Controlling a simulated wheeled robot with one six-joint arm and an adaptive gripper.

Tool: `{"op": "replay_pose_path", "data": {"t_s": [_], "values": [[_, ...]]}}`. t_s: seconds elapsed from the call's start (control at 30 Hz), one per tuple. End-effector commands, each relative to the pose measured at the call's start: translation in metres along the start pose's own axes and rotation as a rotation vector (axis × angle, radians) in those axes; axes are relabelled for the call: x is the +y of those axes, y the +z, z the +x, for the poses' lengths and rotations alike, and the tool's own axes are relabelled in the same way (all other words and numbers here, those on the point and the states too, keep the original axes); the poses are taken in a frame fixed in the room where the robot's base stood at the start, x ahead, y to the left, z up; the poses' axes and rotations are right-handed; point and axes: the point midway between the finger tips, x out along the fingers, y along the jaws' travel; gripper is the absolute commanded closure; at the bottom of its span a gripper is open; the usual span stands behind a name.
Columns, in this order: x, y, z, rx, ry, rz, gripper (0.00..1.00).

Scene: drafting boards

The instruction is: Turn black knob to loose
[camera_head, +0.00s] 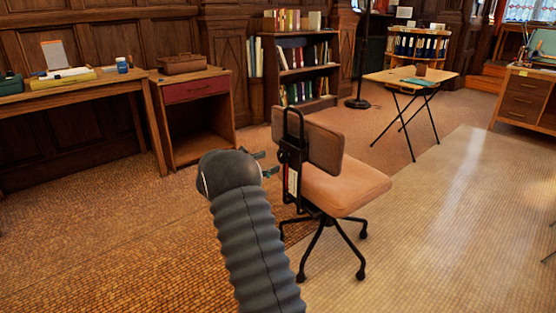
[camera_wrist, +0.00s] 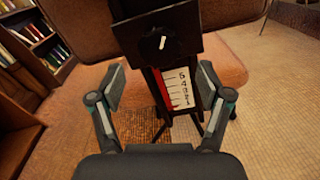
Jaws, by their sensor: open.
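The black knob (camera_wrist: 158,43) with a white pointer line sits on a black bracket behind the chair's backrest in the wrist view. Its pointer is near upright, tilted slightly right. Below it is a white scale (camera_wrist: 178,88) with numbers and a red strip along its left side. My gripper (camera_wrist: 159,83) is open and empty, its fingers apart below the knob and to either side of the scale. In the head view my gripper (camera_head: 267,163) is just left of the brown swivel chair (camera_head: 343,190). The knob cannot be made out there.
A wooden desk (camera_head: 140,88) and a cabinet with a red drawer (camera_head: 198,92) stand at the left. A bookshelf (camera_head: 302,38) stands behind the chair. A folding table (camera_head: 408,78) stands at back right. The floor right of the chair is clear.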

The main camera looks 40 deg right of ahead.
Motion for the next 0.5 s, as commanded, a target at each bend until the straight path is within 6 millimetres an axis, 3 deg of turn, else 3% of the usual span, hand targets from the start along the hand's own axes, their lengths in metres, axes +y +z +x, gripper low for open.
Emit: {"op": "replay_pose_path", "data": {"t_s": [0.2,0.5], "values": [[0.001,0.0,-0.038,0.001,0.002,0.001,0.23],[0.0,0.0,-0.056,0.0,0.0,0.0,0.23]]}}
